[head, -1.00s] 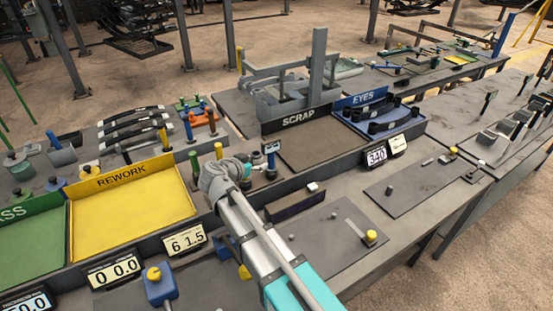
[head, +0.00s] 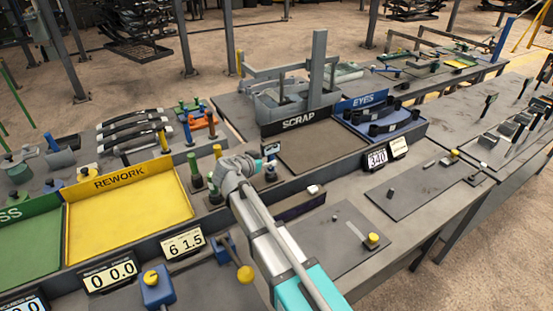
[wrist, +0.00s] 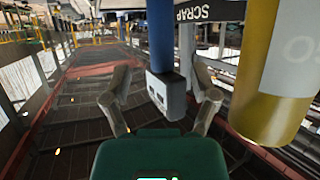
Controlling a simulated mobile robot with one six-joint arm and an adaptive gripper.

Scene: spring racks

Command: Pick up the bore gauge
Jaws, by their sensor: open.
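A tool with a blue top and pale face (head: 270,149) stands upright behind the front ledge; I take it for the bore gauge, though its markings are too small to read. My gripper (head: 262,166) is close beside it, on its left. In the wrist view a blue shaft (wrist: 161,35) with a grey block (wrist: 166,92) at its end, which seems to be the same tool, lies between the two spread fingers of my gripper (wrist: 163,80). The fingers are open, with visible gaps on both sides. My wrist hides part of the rack in the head view.
A yellow cylinder with a white label (wrist: 275,85) stands close to the right finger. Green-handled tools (head: 194,170) stand left of my wrist. The yellow REWORK tray (head: 130,238) is at left, and the SCRAP bin (head: 299,121) and blue EYES tray (head: 363,100) are behind.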

